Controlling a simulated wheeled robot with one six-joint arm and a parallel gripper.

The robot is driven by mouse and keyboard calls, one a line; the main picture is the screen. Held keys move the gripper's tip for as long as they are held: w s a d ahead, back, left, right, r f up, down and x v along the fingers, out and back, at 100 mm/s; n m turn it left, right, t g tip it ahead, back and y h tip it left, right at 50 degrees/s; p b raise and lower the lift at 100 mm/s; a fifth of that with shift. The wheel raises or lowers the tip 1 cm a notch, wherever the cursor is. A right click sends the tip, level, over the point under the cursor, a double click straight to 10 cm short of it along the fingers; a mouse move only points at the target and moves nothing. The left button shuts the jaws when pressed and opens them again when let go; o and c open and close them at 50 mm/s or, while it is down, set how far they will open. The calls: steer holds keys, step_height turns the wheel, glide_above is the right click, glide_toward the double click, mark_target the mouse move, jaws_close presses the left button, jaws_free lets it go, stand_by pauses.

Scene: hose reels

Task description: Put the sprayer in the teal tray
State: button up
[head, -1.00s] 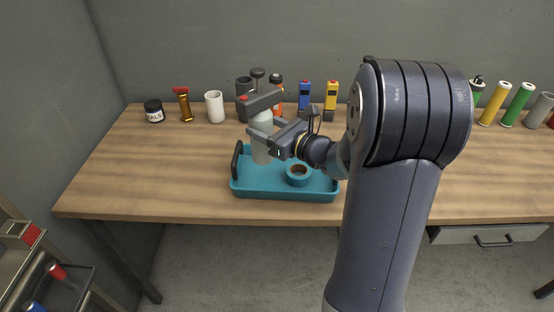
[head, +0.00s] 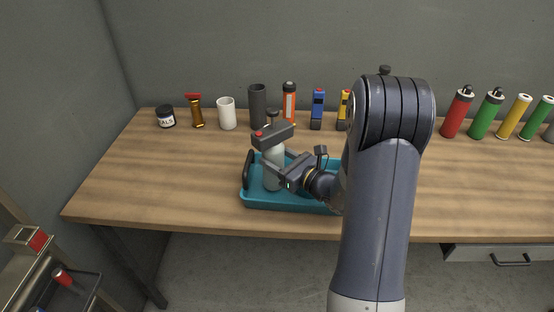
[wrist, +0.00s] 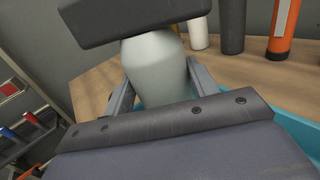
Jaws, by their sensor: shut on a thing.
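The sprayer (head: 273,176) is a pale grey bottle with a dark grey head and a small red spot. My gripper (head: 281,161) is shut on the bottle below its head. The wrist view shows the sprayer (wrist: 157,72) between the two fingers. The sprayer is upright, with its lower end inside the outline of the teal tray (head: 284,205), near the left handle. I cannot tell whether its base touches the tray floor. My arm and gripper hide the tray's right part.
Behind the tray stand a dark grey cylinder (head: 257,95), an orange tube (head: 289,98), a blue item (head: 318,110) and a white cup (head: 227,114). A labelled jar (head: 166,117) and an amber item (head: 196,112) stand left. Bare bench (head: 130,175) lies left of the tray.

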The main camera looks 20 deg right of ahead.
steer(key=shift+f, duration=0.25)
steer(key=shift+f, duration=0.1)
steer(key=o, duration=1.3)
steer(key=shift+c, duration=0.2)
steer(key=shift+s+d, duration=0.2)
steer(key=shift+s, duration=0.1)
steer(key=b+v, duration=0.2)
steer(key=v, duration=0.9)
steer(key=shift+s, duration=0.15)
